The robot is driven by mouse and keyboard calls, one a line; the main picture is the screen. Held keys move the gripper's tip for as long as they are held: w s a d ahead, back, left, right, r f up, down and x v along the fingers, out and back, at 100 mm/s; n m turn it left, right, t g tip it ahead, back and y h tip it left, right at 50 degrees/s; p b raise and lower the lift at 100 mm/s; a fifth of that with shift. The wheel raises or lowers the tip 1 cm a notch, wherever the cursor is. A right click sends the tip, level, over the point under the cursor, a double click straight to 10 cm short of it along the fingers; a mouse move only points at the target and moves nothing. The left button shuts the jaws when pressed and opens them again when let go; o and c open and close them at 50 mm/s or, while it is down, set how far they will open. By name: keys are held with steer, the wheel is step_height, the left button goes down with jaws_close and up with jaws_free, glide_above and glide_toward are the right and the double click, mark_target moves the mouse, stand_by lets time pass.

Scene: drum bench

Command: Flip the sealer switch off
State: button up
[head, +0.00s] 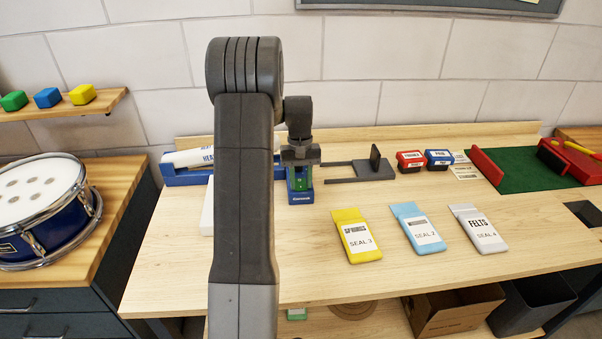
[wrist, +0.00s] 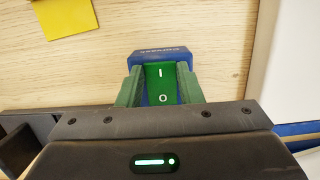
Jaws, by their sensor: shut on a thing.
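The sealer switch is a green rocker (wrist: 160,84) marked I and O in a small blue housing (wrist: 161,57). The housing also shows in the head view (head: 301,197), standing on the bench right of my arm. My gripper (wrist: 160,88) is over the housing, with one green finger on each side of the rocker. The fingers are shut on the switch. In the head view my gripper (head: 301,172) points down at the switch. The rocker's lower part is close to the gripper body, and I cannot tell which way it is tilted.
A blue and white sealer (head: 187,170) lies behind my arm, partly hidden. Yellow (head: 355,236), blue (head: 418,228) and grey (head: 479,229) pouches lie to the right. A grey stand (head: 374,166), red box (head: 410,160) and blue box (head: 438,159) stand behind them.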

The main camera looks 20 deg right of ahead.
mark_target(299, 179)
steer(key=shift+w+r+g+p, duration=0.15)
steer(key=shift+g+p, duration=0.25)
steer(key=shift+p, duration=0.2)
steer(key=o, duration=1)
steer(key=b+v, duration=0.1)
steer(key=v, duration=1.2)
steer(key=shift+w+d+r, duration=0.1)
steer(key=shift+w+r, duration=0.05)
steer(key=shift+r, duration=0.15)
steer(key=shift+f, duration=0.1)
